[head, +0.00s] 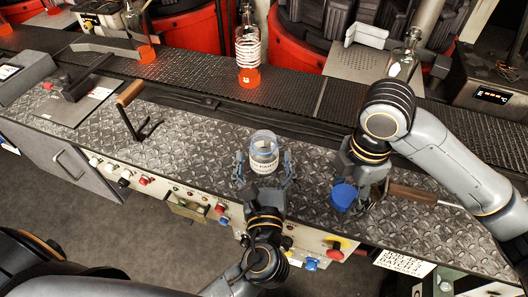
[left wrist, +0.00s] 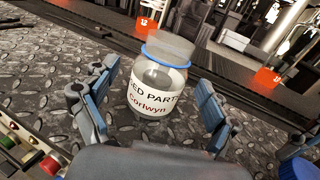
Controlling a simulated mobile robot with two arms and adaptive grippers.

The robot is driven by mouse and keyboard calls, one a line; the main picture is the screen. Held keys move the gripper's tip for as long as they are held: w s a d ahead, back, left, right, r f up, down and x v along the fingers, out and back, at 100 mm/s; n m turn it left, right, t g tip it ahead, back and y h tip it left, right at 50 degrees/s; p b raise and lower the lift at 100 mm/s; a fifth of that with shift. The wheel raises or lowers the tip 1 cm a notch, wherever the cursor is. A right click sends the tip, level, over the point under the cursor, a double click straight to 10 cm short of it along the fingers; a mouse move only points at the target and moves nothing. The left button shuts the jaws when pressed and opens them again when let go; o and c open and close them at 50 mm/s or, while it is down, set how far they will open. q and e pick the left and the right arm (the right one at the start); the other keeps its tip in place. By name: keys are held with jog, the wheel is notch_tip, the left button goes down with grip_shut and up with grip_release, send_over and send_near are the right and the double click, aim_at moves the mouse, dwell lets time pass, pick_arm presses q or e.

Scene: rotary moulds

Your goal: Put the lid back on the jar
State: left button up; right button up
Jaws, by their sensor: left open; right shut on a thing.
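The jar (head: 264,153) is clear glass with a white label and a blue ring near its neck. It stands upright on the diamond-plate counter, and its top looks uncovered. It also shows in the left wrist view (left wrist: 158,82). My left gripper (head: 265,168) is open, with one finger on each side of the jar; in the left wrist view gaps show between the fingers and the glass. The blue lid (head: 344,196) is in my right gripper (head: 350,186), which is shut on it to the right of the jar. The lid's edge shows at the lower right of the left wrist view (left wrist: 298,169).
A tool with a brown handle (head: 412,194) lies on the counter right of the lid. A crank with a wooden handle (head: 130,95) stands to the left. A conveyor with glowing bottles (head: 248,50) runs behind. Buttons (head: 222,208) line the front panel.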

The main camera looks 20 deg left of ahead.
aim_at(264, 149)
pick_arm(q)
jog(key=shift+x, duration=1.55)
pick_arm(e)
jog(key=shift+r, duration=0.25)
pick_arm(q)
jog(key=shift+d+f, duration=0.1)
jog(key=c, duration=1.3)
notch_tip(264, 149, up, 4)
jog(key=p, duration=0.5)
jog(key=shift+f, duration=0.15)
pick_arm(e)
notch_tip(264, 149, up, 5)
jog(key=shift+f, duration=0.1)
pick_arm(q)
jog(key=p+v, duration=0.2)
jog(key=v, duration=1.6)
jog(key=shift+p, duration=0.3)
pick_arm(e)
notch_tip(264, 149, up, 2)
jog(key=shift+r, duration=0.25)
